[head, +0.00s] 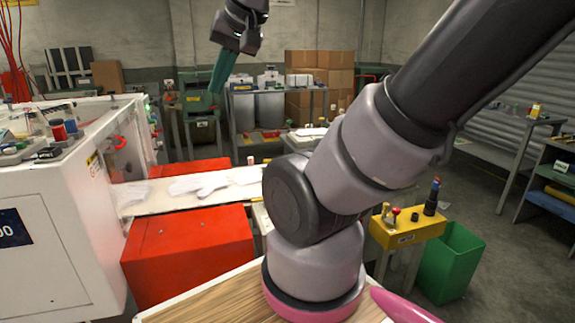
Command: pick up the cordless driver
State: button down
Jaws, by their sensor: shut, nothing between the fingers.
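My gripper (219,82) hangs at the top of the head view, left of centre, with its teal fingers pointing down. It is shut and empty, in the air in front of the back wall. I cannot clearly make out a cordless driver. A dark upright object with a blue and red upper part (432,196) stands on a yellow control box (408,235) at the right, well away from my gripper. It is too small to tell whether it is the driver.
A white machine (50,215) stands at the left with several small items on top. A white belt (150,193) carrying pale glove shapes runs between red boxes (190,255). A green bin (450,263) stands right. My arm hides part of the middle. Cardboard boxes (315,65) stand behind.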

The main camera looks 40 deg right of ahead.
aim_at(434, 192)
jog(key=z, duration=2.3)
jog(key=i+j, duration=0.15)
jog(key=i, duration=0.3)
